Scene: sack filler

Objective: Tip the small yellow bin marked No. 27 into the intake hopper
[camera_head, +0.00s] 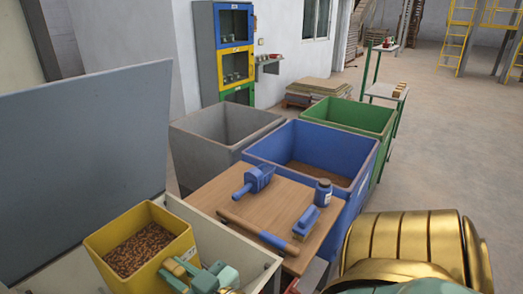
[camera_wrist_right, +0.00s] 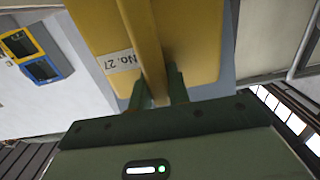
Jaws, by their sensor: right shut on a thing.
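The small yellow bin (camera_head: 177,247) is in the lower left of the head view, filled with brown granules. In the right wrist view the yellow bin (camera_wrist_right: 200,50) carries a white label reading "No. 27". My right gripper (camera_head: 183,271) is shut on a yellow bar on the bin's side; its green fingers (camera_wrist_right: 157,93) stand either side of that bar. The bin is held roughly upright over a pale open-topped box (camera_head: 262,272) with a raised grey lid (camera_head: 75,165), apparently the intake hopper. The bin hides much of its opening. My left gripper is not in view.
Behind stand grey (camera_head: 205,143), blue (camera_head: 355,200) and green (camera_head: 355,115) bins. Open floor lies at right.

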